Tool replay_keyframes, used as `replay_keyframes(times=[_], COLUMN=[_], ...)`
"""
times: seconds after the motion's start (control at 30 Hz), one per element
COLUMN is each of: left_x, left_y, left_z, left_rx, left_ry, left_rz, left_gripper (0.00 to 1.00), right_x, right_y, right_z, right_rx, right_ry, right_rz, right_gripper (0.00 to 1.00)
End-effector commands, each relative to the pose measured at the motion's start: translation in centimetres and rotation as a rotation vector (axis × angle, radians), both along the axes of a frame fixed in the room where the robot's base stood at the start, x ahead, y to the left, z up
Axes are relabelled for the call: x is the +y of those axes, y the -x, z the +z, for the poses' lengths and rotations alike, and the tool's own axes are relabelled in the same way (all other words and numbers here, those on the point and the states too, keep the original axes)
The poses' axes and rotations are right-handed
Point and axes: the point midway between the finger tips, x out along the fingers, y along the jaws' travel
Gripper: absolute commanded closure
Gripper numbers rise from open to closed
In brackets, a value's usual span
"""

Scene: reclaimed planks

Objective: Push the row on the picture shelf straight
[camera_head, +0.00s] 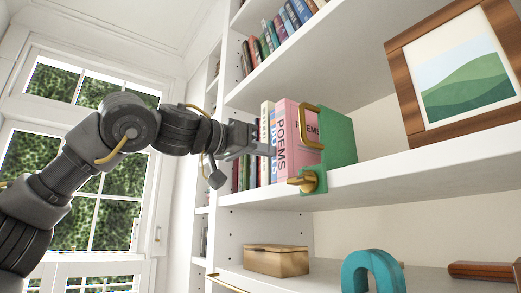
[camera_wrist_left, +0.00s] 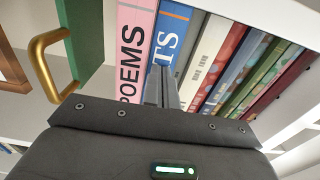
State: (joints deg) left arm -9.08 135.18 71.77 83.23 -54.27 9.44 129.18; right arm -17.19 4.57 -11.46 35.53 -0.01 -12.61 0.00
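A row of books stands upright on the white picture shelf (camera_head: 440,165). At its right end is a pink book lettered POEMS (camera_head: 294,155), then a green bookend (camera_head: 338,140) with a brass handle and knob. The pink book (camera_wrist_left: 132,50) and a blue book (camera_wrist_left: 170,40) also show in the left wrist view, with several other spines to the right. My left gripper (camera_head: 270,149) is shut and empty, its fingertips at the spines by the pink book. In the wrist view the fingers (camera_wrist_left: 162,85) overlap the blue spine. I cannot tell whether they touch.
A framed landscape picture (camera_head: 465,78) leans on the shelf at the right. More books (camera_head: 285,22) stand on the shelf above. Below are a wooden box (camera_head: 276,260) and a teal arch (camera_head: 373,272). The shelf between bookend and frame is clear.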

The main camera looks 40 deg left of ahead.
Motion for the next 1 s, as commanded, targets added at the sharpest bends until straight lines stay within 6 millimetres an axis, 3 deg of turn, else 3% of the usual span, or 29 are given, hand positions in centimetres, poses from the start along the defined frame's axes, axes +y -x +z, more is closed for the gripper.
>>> replay_keyframes(times=[0.37,0.8,1.0], left_x=[-0.1,0.8,1.0], left_y=[-0.5,2.7,3.2], left_z=[-0.1,-0.1,0.0], left_rx=[0.000,-0.002,0.000], left_ry=[0.000,0.001,0.001], left_rz=[0.001,0.001,0.000], left_gripper=[1.00,1.00,1.00], right_x=[0.0,0.0,0.0], right_y=[0.0,0.0,0.0], right_z=[0.0,-1.1,-1.2], right_rx=[0.000,0.000,0.000], right_ry=[0.000,0.000,0.000], right_rz=[0.000,0.000,0.000], right_gripper=[0.64,0.64,0.64])
